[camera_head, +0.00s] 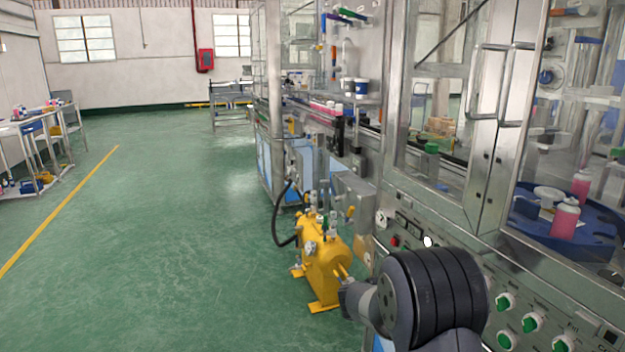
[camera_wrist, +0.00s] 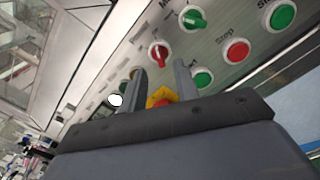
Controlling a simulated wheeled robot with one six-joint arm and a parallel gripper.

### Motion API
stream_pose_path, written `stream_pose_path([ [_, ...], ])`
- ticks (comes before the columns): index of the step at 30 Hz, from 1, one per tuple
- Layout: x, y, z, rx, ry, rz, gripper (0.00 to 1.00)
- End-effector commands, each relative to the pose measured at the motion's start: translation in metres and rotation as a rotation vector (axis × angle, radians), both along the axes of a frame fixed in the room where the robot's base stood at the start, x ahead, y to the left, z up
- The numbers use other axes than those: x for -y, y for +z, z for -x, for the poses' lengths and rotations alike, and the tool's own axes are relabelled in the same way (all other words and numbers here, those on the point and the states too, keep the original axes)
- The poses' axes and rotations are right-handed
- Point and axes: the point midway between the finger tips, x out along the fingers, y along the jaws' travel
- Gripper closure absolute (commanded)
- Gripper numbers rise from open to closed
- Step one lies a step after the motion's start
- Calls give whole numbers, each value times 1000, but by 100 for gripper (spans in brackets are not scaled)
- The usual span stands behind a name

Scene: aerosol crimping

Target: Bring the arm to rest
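My arm (camera_head: 435,295) shows at the bottom right of the head view as a dark, ribbed, rounded joint, in front of the machine's control panel. My gripper (camera_wrist: 159,68) shows in the wrist view, with its two grey fingers apart and nothing held between them. The fingers point toward the control panel (camera_wrist: 125,45). Behind the gap between them is a yellow and red button (camera_wrist: 162,98), partly hidden by the gripper body. I cannot clearly make out the fingers in the head view.
The panel carries a red knob (camera_wrist: 158,53), a green knob (camera_wrist: 192,18), a red stop button (camera_wrist: 236,50) and a white lamp (camera_head: 428,241). A yellow tank (camera_head: 325,268) stands on the floor beside the machine. A blue turntable (camera_head: 530,222) holds pink cans.

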Motion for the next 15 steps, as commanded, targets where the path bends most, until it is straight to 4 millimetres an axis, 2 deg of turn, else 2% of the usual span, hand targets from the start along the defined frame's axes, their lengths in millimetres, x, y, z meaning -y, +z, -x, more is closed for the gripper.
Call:
stream_pose_path([
  [1, -12, 1, 3, 0, 6, 0, 70],
  [9, -63, 1, 22, 1, 6, 0, 70],
  [15, -19, 0, 9, 0, -5, 0, 70],
])
